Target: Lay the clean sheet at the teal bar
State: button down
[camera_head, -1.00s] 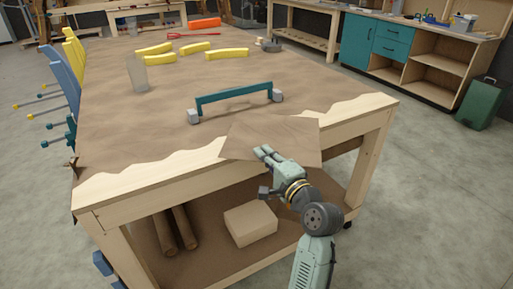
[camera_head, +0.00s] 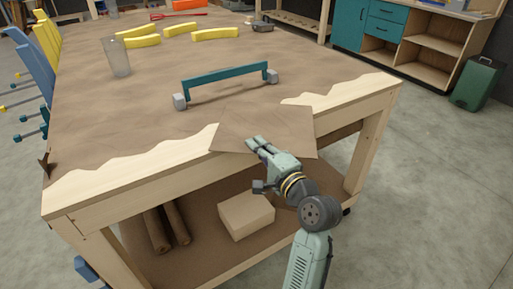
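The brown sheet (camera_head: 286,128) is flat and reaches over the near edge of the workbench, its near corner hanging past the wooden front rail. I cannot tell whether it touches the top. My gripper (camera_head: 257,143) is at the sheet's near edge, its fingers close together and shut on it; the lower part of the grip is hidden. The teal bar (camera_head: 226,80) stands on the bench beyond the sheet, raised on two grey end blocks. A gap of brown bench top lies between bar and sheet.
The workbench (camera_head: 110,115) has a torn-edged brown covering. A clear cup (camera_head: 117,58) and yellow curved pieces (camera_head: 215,34) stand farther back. Blue and yellow chair-like forms (camera_head: 48,50) line the left edge. A tan block (camera_head: 246,214) sits on the lower shelf.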

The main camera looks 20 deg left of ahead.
jog(key=shift+s+r, duration=0.1)
jog(key=shift+r, duration=0.05)
jog(key=c, duration=2.4)
grip_release()
jog(key=shift+f, duration=0.25)
jog(key=c, duration=1.8)
grip_release()
jog(key=shift+r, duration=0.15)
jog(key=b+v, duration=0.2)
jog(key=v, duration=1)
jog(key=shift+b, duration=0.4)
